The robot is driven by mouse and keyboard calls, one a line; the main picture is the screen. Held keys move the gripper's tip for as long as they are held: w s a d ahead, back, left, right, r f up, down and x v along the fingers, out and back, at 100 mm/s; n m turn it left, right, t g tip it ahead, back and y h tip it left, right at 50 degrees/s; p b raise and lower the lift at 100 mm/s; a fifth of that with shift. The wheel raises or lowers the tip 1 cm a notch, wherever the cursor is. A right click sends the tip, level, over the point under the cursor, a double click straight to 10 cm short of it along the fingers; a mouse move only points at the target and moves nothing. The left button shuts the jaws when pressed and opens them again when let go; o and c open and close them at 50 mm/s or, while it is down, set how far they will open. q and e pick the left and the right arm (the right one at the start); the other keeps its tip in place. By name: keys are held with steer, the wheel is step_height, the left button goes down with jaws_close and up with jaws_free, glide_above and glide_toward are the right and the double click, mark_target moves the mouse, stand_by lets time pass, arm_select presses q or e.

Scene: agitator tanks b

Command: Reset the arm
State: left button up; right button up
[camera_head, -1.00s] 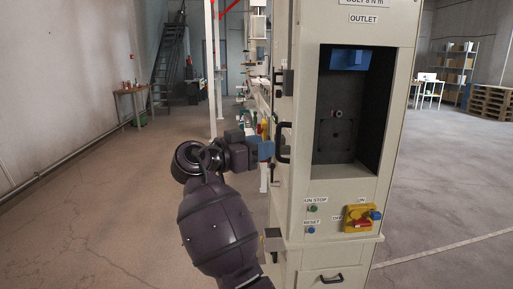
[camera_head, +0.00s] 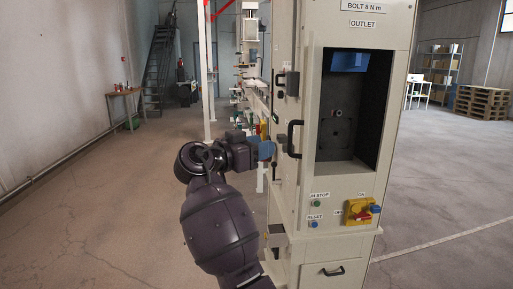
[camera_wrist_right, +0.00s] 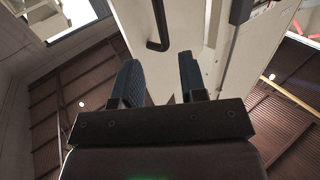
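My right arm comes up from the bottom middle of the head view. Its gripper (camera_head: 266,150) is beside the left side of a tall beige cabinet (camera_head: 349,257), below and left of a black handle (camera_head: 292,138); whether it touches is unclear. In the right wrist view, the two dark blue fingers (camera_wrist_right: 161,80) stand apart with nothing between them. The cabinet wall and a black handle (camera_wrist_right: 160,28) show beyond them. My left gripper is not in view.
The cabinet front has a dark outlet recess (camera_head: 348,110), a green button (camera_head: 317,204), a blue button (camera_head: 314,224) and a yellow-and-red switch (camera_head: 360,211). A table (camera_head: 125,92), stairs (camera_head: 160,65) and pallets (camera_head: 482,101) stand farther back. The floor left and right is clear.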

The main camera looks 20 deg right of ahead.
steer(key=shift+s+a, duration=0.1)
steer(key=shift+a, duration=0.15)
stand_by(0.5)
